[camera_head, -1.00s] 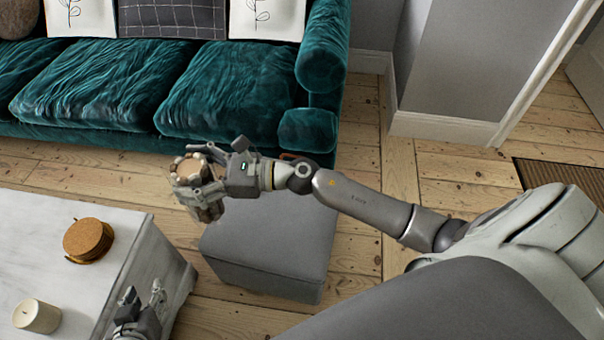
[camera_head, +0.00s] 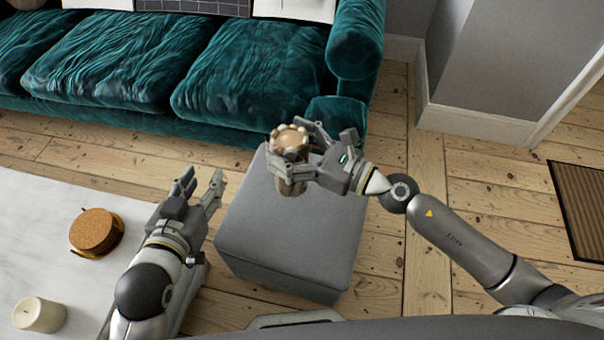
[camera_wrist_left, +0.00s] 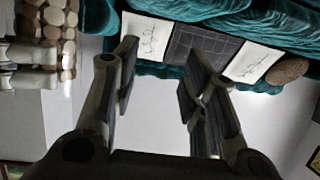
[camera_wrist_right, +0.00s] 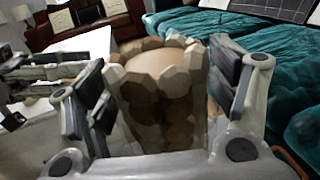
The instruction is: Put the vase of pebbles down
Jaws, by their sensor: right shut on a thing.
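The vase of pebbles (camera_head: 291,146), tan and brown with a pebbled rim, is held upright over the far left part of a grey ottoman (camera_head: 290,225). My right gripper (camera_head: 300,147) is shut around its sides; the right wrist view shows the vase (camera_wrist_right: 165,85) between the two fingers. Whether its base touches the ottoman cannot be told. My left gripper (camera_head: 202,185) is open and empty, left of the ottoman and near the white table. In the left wrist view the vase (camera_wrist_left: 58,30) shows at the upper left, apart from the left fingers.
A white table (camera_head: 50,200) at the left carries a stack of cork coasters (camera_head: 97,231) and a candle (camera_head: 39,314). A teal sofa (camera_head: 250,75) stands behind the ottoman. Most of the ottoman's top is bare. Floorboards are clear to the right, with a brown mat (camera_head: 585,210).

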